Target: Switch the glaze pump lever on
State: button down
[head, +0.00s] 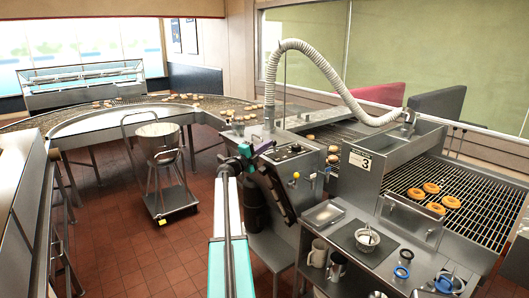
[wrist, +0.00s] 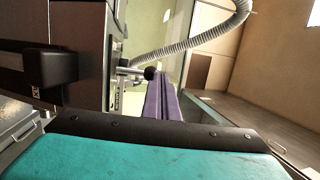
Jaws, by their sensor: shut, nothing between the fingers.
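The pump lever appears in the wrist view as a black ball knob (wrist: 150,73) on a short metal stem, sticking out from the side of a dark metal housing. My gripper (wrist: 158,84) has its purple fingers shut together with nothing between them. The fingertips are just right of the knob in the picture; I cannot tell whether they touch it. In the head view my gripper (head: 265,147) is at the left edge of the grey machine cabinet (head: 312,185). There the arm and gripper seem to hide the lever, so its position is unclear.
A ribbed hose (head: 335,75) arches over the machine. A number 3 sign (head: 360,160) stands beside the wire conveyor (head: 477,210) carrying several doughnuts. A wheeled trolley with a pot (head: 160,140) stands left. The tiled floor (head: 130,245) front left is clear.

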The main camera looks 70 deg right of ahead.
jog(key=shift+s+d+r+b, duration=0.3)
jog(key=shift+s+d+b, duration=0.05)
jog(key=shift+d, duration=0.2)
jog(key=shift+s+d+r+b, duration=0.3)
jog(key=shift+s+d, duration=0.05)
jog(key=shift+d, duration=0.15)
jog(key=shift+s+d+r, duration=0.3)
jog(key=shift+s+d, duration=0.15)
jog(key=shift+d, duration=0.25)
jog(key=shift+a, duration=0.15)
jog(key=shift+w+a+r, duration=0.15)
jog(key=shift+w+a, duration=0.05)
jog(key=shift+a, duration=0.2)
jog(key=shift+w+a+r, duration=0.15)
jog(key=shift+a, duration=0.2)
jog(key=w+a+r+b, duration=0.1)
jog(key=w+a, duration=0.1)
jog(key=a, duration=0.3)
jog(key=w+a+r+b, duration=0.1)
jog(key=w+a+r, duration=0.1)
jog(key=a, duration=0.3)
jog(key=shift+a+r+b, duration=0.3)
jog(key=shift+a+b, duration=0.05)
jog(key=shift+w, duration=0.2)
